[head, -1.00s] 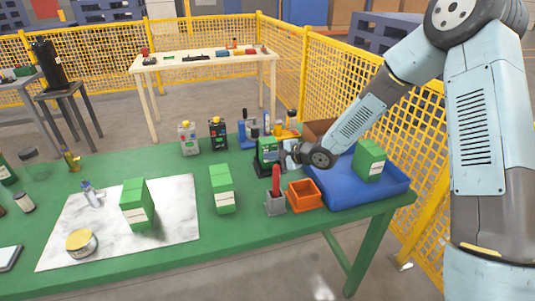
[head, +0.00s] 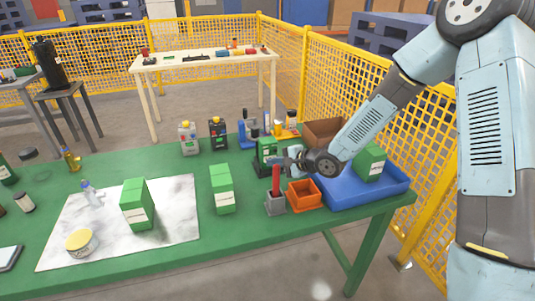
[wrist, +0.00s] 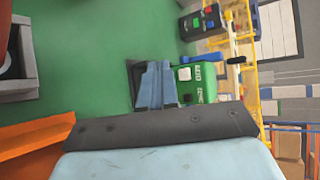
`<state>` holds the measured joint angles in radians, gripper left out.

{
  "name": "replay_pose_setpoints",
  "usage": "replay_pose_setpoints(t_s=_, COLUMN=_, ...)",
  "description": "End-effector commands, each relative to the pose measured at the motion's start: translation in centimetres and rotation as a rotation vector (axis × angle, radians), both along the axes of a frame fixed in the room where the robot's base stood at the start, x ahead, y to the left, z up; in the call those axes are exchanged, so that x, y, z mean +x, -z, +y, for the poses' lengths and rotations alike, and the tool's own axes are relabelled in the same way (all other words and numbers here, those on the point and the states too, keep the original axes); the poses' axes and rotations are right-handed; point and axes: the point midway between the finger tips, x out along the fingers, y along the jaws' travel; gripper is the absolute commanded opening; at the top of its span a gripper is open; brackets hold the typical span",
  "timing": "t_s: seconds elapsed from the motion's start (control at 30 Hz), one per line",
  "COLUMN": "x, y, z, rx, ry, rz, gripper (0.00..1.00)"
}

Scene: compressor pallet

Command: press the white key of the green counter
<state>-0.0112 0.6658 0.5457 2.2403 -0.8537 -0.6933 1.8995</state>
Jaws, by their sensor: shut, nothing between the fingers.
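The green counter (head: 266,148) stands on the green table, partly hidden behind my gripper (head: 277,161) in the head view.
A grey holder with a red handle (head: 276,183) and an orange bin (head: 304,195) stand close below my gripper. A blue tray (head: 345,195) holds a green box (head: 369,161). A black device (head: 217,134) with coloured buttons stands beyond the counter. Another green box (head: 222,189) stands nearby.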

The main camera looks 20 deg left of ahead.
Motion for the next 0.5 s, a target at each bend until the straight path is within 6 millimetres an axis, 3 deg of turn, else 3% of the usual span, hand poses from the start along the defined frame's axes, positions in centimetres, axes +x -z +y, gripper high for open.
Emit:
replay_pose_setpoints(t_s=0.23, x=-1.7, y=0.0, z=-1.1, rx=0.0, ry=0.001, rz=0.002, gripper=0.0)
replay_pose_setpoints(t_s=0.5, x=-2.2, y=0.0, z=-1.4, rx=0.0, ry=0.0, rz=0.0, gripper=0.0)
